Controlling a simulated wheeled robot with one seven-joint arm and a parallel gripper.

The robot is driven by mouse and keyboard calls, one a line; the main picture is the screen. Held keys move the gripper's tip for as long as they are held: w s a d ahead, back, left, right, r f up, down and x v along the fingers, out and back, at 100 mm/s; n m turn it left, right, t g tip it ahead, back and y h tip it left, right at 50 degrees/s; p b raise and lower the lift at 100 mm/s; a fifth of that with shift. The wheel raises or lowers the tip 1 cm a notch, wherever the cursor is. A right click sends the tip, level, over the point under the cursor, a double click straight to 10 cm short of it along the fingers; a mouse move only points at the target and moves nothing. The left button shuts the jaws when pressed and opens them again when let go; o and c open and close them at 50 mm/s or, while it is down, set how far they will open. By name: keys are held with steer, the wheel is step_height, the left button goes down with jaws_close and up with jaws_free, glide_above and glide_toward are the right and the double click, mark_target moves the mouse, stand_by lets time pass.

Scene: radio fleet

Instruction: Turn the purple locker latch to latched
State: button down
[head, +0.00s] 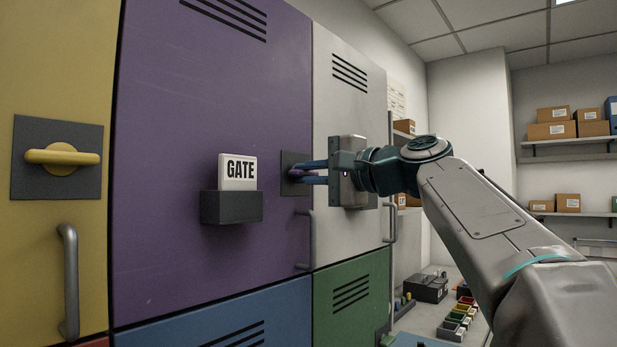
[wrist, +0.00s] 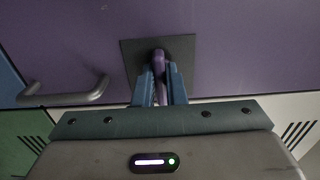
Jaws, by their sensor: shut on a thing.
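The purple locker door (head: 205,110) fills the middle of the head view. Its latch sits on a dark square plate (head: 287,160) at the door's right edge, mostly hidden there by my fingers. In the wrist view the purple latch knob (wrist: 159,58) stands between my two blue fingers, on the dark plate (wrist: 185,50). My gripper (head: 294,173) reaches in from the right and is shut on the knob; the fingers also show in the wrist view (wrist: 160,82). The knob's exact angle is hard to tell.
A grey handle (head: 309,240) is below the latch. A yellow locker (head: 60,85) has a horizontal latch (head: 62,158). Bins (head: 455,322) lie low at right.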

stand_by(0.4)
steer(key=c, duration=1.5)
jaws_free()
steer(key=b+v, duration=0.3)
steer(key=v, duration=1.1)
steer(key=shift+w+a, duration=0.1)
